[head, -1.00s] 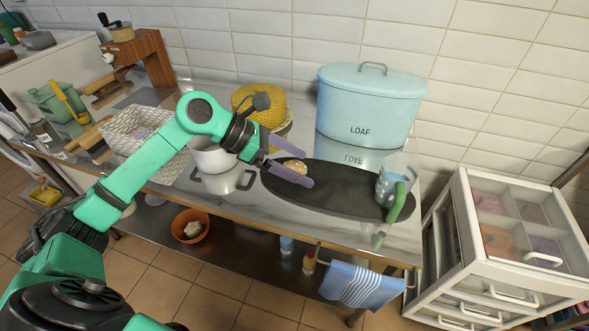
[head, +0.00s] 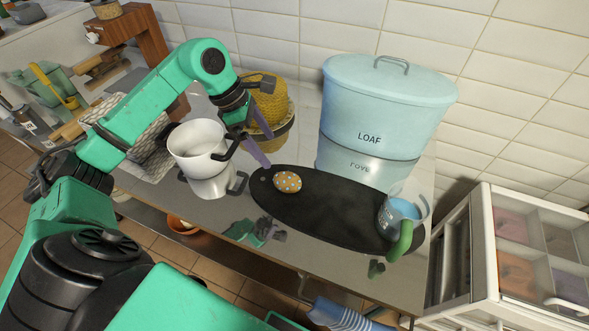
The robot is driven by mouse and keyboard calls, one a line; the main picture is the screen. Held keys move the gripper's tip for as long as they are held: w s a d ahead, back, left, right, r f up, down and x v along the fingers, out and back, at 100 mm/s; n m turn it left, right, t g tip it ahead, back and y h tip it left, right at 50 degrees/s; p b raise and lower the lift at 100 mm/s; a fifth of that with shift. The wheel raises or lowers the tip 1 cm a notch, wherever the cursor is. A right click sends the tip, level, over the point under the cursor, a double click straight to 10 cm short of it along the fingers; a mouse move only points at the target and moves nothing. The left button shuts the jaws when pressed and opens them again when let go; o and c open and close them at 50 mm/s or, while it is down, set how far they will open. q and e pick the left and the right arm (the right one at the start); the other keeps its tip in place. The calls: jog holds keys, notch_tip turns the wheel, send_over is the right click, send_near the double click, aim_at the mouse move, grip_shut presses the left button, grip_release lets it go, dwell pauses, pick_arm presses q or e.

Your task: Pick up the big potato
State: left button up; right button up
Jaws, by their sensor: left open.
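No plain brown potato can be made out. A rounded orange thing with pale dots (head: 288,182) lies on the left part of a black oval board (head: 330,212) on the metal counter. I cannot tell whether it is the potato. My left gripper (head: 269,152) is open and empty, its two purple fingers up and to the left of the dotted thing, apart from it, in front of the yellow woven item. My right gripper is not in view.
A yellow woven item (head: 270,103) and a blue LOAF bin (head: 385,105) stand behind. A clear jug (head: 405,208) with a green handle stands at the board's right end. An orange bowl (head: 181,226) is mostly hidden below.

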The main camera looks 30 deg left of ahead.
pick_arm(q)
jog(key=p, duration=0.2)
send_over(284, 178)
jog(key=s+a, duration=0.2)
jog(key=f, duration=0.5)
jog(key=shift+w+d, duration=0.2)
jog(key=shift+w, duration=0.05)
jog(key=p+x, duration=0.1)
jog(key=x, duration=0.1)
jog(key=p+x, duration=0.1)
jog(key=x, duration=0.1)
jog(key=p+x, duration=0.1)
jog(key=x, duration=0.2)
jog(key=shift+w+a, duration=0.25)
jog(key=shift+a, duration=0.1)
jog(key=shift+f, duration=0.2)
jog(key=shift+c, duration=1.2)
jog(key=c, duration=1.2)
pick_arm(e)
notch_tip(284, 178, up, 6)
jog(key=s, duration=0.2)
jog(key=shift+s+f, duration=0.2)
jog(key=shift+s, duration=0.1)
